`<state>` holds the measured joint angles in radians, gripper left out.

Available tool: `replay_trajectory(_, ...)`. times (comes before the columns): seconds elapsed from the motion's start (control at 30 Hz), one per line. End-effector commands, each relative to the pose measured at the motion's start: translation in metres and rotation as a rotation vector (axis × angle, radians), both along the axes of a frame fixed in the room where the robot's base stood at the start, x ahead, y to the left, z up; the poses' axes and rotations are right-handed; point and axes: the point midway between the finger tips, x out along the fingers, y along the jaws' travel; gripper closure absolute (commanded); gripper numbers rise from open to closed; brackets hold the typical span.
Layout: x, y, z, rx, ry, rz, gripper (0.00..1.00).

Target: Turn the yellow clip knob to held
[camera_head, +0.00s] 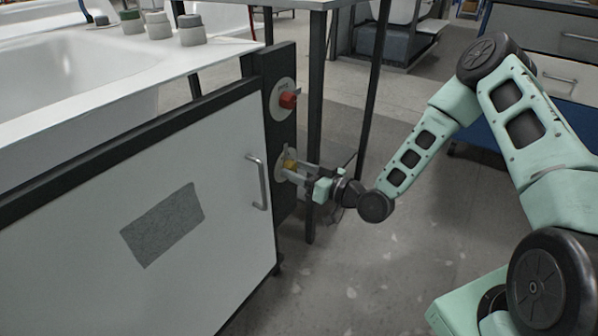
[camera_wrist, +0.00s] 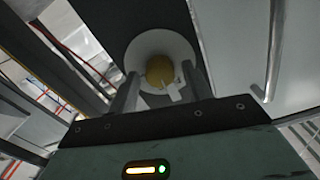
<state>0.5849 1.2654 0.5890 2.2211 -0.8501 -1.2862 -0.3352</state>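The yellow clip knob (camera_head: 290,164) sits on a pale round plate, low on the dark upright panel at the cabinet's end. In the wrist view the yellow knob (camera_wrist: 159,70) is round, with a small white tab pointing down and right. My gripper (camera_head: 292,169) is open and level with the knob. In the wrist view the fingers of my gripper (camera_wrist: 160,73) stand on either side of the knob, with a visible gap to each. I cannot tell how far the fingertips reach past its front.
A red knob (camera_head: 288,100) sits above on the same dark panel (camera_head: 281,135). A curved door handle (camera_head: 258,182) is left of the yellow knob. A dark table leg (camera_head: 316,120) stands close behind my gripper. The floor (camera_head: 370,270) in front is clear.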

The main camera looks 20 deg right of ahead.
Motion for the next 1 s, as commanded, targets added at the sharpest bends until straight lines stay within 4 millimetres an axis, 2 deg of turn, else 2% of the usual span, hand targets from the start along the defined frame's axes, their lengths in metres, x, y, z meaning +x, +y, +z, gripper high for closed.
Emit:
replay_trajectory(0.03,-0.0001,-0.0002,0.0000,0.000,0.000,0.000,0.66)
replay_trajectory(0.1,-0.0001,-0.0002,-0.0001,0.000,0.000,0.000,0.85)
replay_trajectory(0.13,-0.0002,-0.0002,-0.0001,0.000,0.000,0.000,0.91)
replay_trajectory(0.57,-0.0005,-0.0004,0.0006,0.055,0.042,-0.001,0.91)
replay_trajectory(1.0,-0.0012,-0.0005,0.0010,0.341,0.252,-0.002,0.91)
